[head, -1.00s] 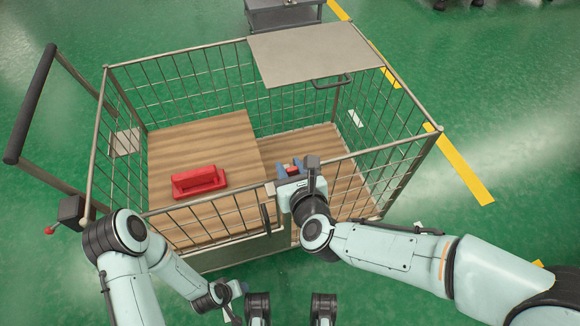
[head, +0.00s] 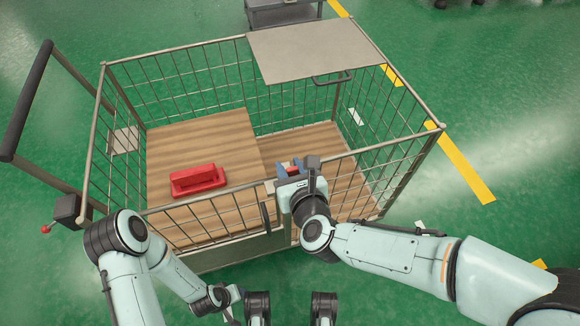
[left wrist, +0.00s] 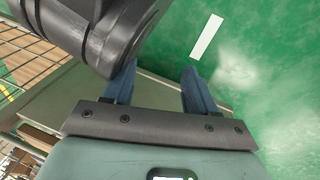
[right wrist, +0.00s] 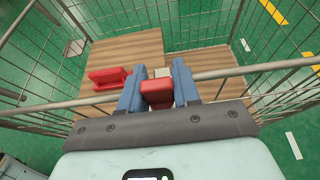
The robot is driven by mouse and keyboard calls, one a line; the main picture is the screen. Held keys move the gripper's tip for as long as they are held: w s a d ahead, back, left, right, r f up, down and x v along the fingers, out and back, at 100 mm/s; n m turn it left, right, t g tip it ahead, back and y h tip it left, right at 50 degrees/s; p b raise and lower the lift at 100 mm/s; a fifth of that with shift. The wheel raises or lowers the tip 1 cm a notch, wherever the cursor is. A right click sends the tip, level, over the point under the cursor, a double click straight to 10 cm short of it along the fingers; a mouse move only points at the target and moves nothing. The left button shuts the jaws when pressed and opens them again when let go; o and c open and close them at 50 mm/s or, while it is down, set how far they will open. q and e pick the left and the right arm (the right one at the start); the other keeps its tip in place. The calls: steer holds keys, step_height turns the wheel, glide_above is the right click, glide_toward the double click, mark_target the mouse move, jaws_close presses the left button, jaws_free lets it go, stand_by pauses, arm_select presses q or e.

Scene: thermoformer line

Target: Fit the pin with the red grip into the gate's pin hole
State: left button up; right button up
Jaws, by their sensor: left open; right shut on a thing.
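The pin's red grip (right wrist: 157,92) is held between the blue fingers of my right gripper (right wrist: 158,88), at the top rail of the wire cart's front side. In the head view the right gripper (head: 291,172) hides most of the pin, with only a bit of red showing. A pale plate (right wrist: 163,72) lies just beyond the red grip; the pin's shaft and the pin hole are hidden. The gate (head: 240,250) is on the cart's front side, partly behind my arms. My left gripper (left wrist: 152,88) is open and empty, low in front of the cart.
The wire cart (head: 108,130) has a wooden floor and a raised wooden block carrying a red handled object (head: 198,180). A grey flap (head: 315,50) sits at the cart's back right. A black push handle (head: 28,100) is at left. Green floor is clear at right.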

arm_select(q)
steer(key=shift+s+a+f+g+b, duration=0.2)
steer(key=shift+s+f+g+b, duration=0.45)
steer(key=shift+s+f, duration=0.65)
arm_select(e)
steer(key=shift+f, duration=0.65)
steer(key=o, duration=1.1)
arm_select(q)
steer(key=shift+s, duration=0.3)
steer(key=shift+s, duration=0.1)
